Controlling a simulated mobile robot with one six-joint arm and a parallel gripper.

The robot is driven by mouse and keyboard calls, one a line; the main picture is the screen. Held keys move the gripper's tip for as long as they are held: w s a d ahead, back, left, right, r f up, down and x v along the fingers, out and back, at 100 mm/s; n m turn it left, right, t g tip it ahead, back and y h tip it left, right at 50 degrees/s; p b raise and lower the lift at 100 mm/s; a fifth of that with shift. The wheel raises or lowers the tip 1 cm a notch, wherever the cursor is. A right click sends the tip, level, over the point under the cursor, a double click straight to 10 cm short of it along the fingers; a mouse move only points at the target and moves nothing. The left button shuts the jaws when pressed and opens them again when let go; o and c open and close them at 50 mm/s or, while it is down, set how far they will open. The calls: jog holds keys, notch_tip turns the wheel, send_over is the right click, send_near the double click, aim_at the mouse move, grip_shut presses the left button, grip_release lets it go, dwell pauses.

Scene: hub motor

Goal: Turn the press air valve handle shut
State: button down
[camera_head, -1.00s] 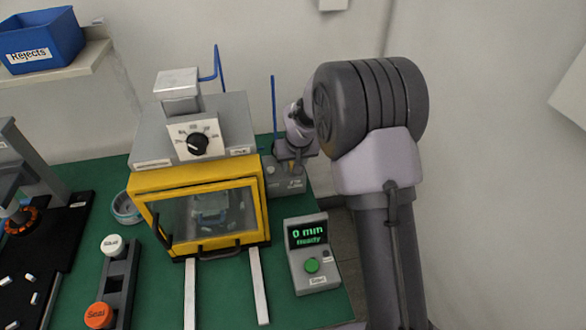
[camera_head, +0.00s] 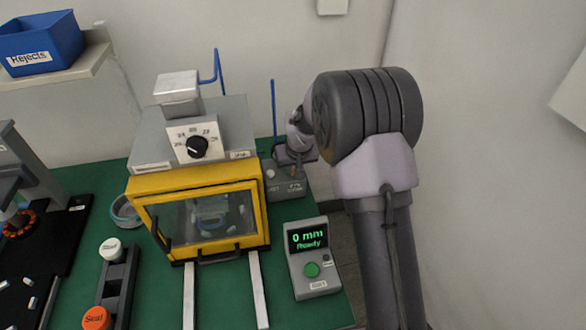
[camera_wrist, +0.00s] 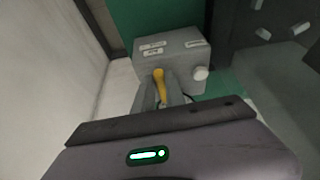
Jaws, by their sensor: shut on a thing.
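The press air valve is a small grey block (camera_head: 286,187) with labels, at the right rear of the green bench, beside the press. In the wrist view the valve block (camera_wrist: 184,50) shows from above, with a yellow handle (camera_wrist: 159,82) and a pale round knob (camera_wrist: 201,73). My gripper (camera_wrist: 162,98) is shut on the yellow handle, whose near end lies between the fingers. In the head view my arm comes down from the right and partly hides the valve, and the fingers are too small to make out well.
The yellow-framed press (camera_head: 200,180) with a dial (camera_head: 197,147) stands just left of the valve. A control box (camera_head: 313,257) reading "0 mm Ready" is in front. A thin blue pipe (camera_head: 273,110) rises behind the valve. The wall is close behind.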

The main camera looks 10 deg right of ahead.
jog(key=shift+d, duration=0.1)
jog(key=n+y+b, duration=0.1)
jog(key=n, duration=0.1)
jog(key=d+n+y+b, duration=0.1)
jog(key=n+b, duration=0.1)
jog(key=n, duration=0.1)
jog(key=shift+w+d+f+g, duration=0.1)
jog(key=shift+w+f+g, duration=0.1)
jog(key=shift+g, duration=0.1)
jog(key=n, duration=0.1)
jog(key=n+y, duration=0.1)
jog(key=n, duration=0.1)
jog(key=shift+w+d+r+n+g, duration=0.25)
jog(key=shift+d+n+g, duration=0.1)
jog(key=shift+n+g, duration=0.05)
jog(key=n+p, duration=0.2)
jog(key=n+g+y+p, duration=0.1)
jog(key=shift+w+d+r, duration=0.15)
jog(key=shift+w+d, duration=0.1)
jog(key=shift+w, duration=0.1)
jog(key=shift+w+d+n+g+p, duration=0.1)
jog(key=shift+w+n+g+p, duration=0.2)
jog(key=shift+n+p, duration=0.6)
jog(key=shift+w+n+g+p, duration=0.1)
jog(key=shift+n+g+p, duration=0.3)
jog(key=shift+n+p, duration=0.5)
jog(key=shift+f, duration=0.2)
jog(key=c, duration=1.4)
grip_release()
